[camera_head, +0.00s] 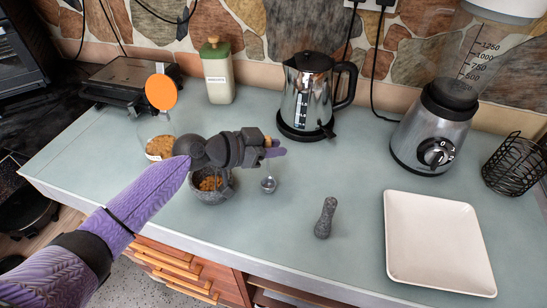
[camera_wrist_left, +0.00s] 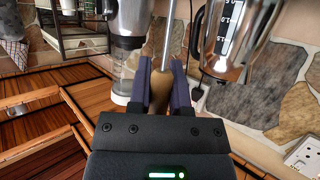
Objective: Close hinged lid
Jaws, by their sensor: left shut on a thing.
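The round orange lid (camera_head: 161,92) stands open and roughly upright above a clear jar (camera_head: 159,147) with tan contents, at the left of the counter. My arm and wrist partly cover the jar. My left gripper (camera_head: 275,149) is to the right of the jar and lid, above the counter. It is shut on the tan handle of a scoop, whose handle (camera_wrist_left: 157,92) shows between the fingers in the left wrist view, with a thin metal stem. A small metal cup (camera_head: 268,184), apparently the scoop's bowl, shows below the gripper. My right gripper is not in view.
A grey mortar (camera_head: 212,190) with brown bits is beneath my left wrist. A pestle (camera_head: 325,218) and a white square plate (camera_head: 437,242) are to the right. A kettle (camera_head: 310,95), green-lidded canister (camera_head: 217,75) and grill (camera_head: 130,80) stand behind; a blender (camera_head: 435,130) stands right.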

